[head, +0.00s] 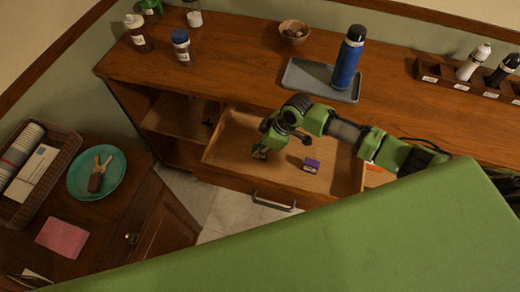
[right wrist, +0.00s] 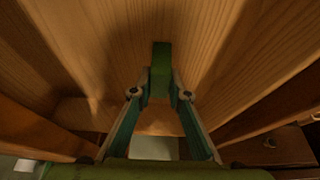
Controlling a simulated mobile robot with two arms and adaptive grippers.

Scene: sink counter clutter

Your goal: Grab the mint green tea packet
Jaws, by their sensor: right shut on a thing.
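My right gripper (head: 262,150) reaches down into the open wooden drawer (head: 333,183). In the right wrist view its two fingers (right wrist: 160,88) are closed on a small dark green packet (right wrist: 161,62), held upright between the tips. The packet's label does not show, and I cannot tell whether it touches the drawer floor. In the head view the packet is hard to tell from my green gripper. My left gripper is not in view.
A purple box (head: 311,165) lies in the drawer right of my gripper. An orange item (head: 373,168) shows by the drawer's right side. On the counter are a grey tray (head: 300,78) with a blue bottle (head: 348,60) and a bowl (head: 294,32).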

